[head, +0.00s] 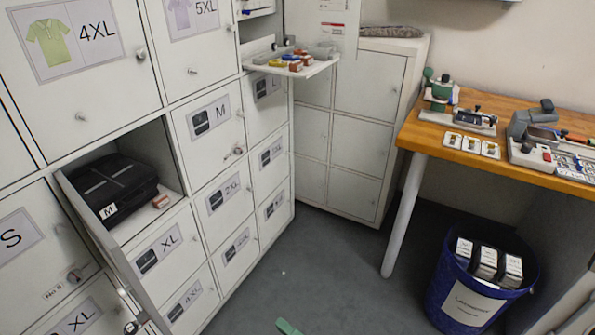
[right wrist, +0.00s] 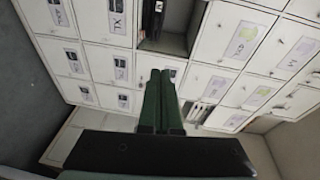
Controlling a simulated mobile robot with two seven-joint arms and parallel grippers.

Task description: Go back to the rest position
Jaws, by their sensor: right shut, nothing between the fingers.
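My right gripper (right wrist: 160,78) has green fingers pressed together with nothing between them. It points toward the locker wall in the right wrist view, below an open dark compartment (right wrist: 168,30) as pictured. In the head view only a green tip of the right gripper (head: 288,326) shows at the bottom edge, over the grey floor, apart from the lockers. My left gripper is in neither view.
An open locker (head: 172,222) holds black folded clothing (head: 115,185) labelled M; its door (head: 105,245) stands out. A small shelf (head: 318,68) juts from the lockers. A wooden workbench (head: 500,165) and blue bin (head: 435,285) stand right. Floor (head: 330,260) between is clear.

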